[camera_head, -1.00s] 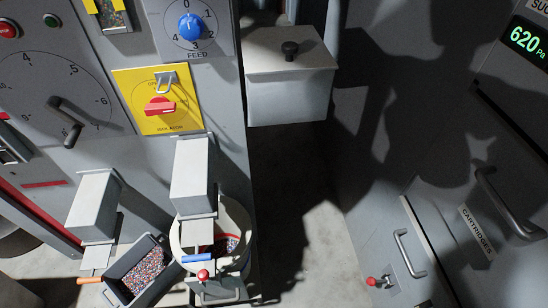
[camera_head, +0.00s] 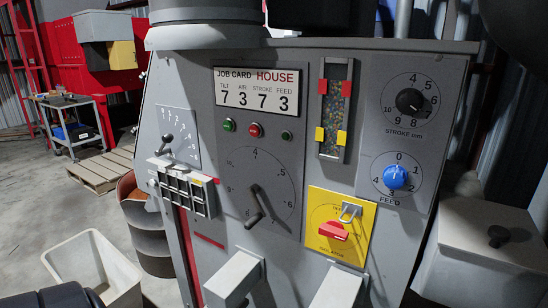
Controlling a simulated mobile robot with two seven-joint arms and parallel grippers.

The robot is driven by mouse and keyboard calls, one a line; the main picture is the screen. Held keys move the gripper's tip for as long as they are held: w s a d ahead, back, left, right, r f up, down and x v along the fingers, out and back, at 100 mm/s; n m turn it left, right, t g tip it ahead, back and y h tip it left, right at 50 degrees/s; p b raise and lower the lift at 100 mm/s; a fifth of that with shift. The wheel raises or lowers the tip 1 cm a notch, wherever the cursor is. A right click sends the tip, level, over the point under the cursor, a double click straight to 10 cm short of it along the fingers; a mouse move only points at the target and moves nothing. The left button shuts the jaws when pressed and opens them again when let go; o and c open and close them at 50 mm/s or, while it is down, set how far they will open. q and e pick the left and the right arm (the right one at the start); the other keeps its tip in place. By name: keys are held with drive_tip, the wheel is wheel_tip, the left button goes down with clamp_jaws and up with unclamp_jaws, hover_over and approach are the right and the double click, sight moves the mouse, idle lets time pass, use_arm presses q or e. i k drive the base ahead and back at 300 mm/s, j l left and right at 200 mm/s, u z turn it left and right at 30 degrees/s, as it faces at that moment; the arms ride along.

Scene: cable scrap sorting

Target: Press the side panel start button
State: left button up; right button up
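The grey machine panel (camera_head: 212,100) fills the middle of the view. A green round button (camera_head: 229,125) sits under the job card display, at the left of a short row. A red button (camera_head: 255,130) is beside it, and a smaller green button or lamp (camera_head: 286,134) is further right. No label is readable on any of them, so I cannot tell which is the start button. Neither of my grippers is in view.
The panel also carries a lever dial (camera_head: 258,190), a yellow isolator plate (camera_head: 323,219) with a red knob, and a blue feed knob (camera_head: 396,177). Two grey chutes (camera_head: 236,274) (camera_head: 338,290) jut out below. A white bin (camera_head: 98,268) stands at lower left.

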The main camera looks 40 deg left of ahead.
sight(227, 125)
drive_tip(key=u, duration=1.55)
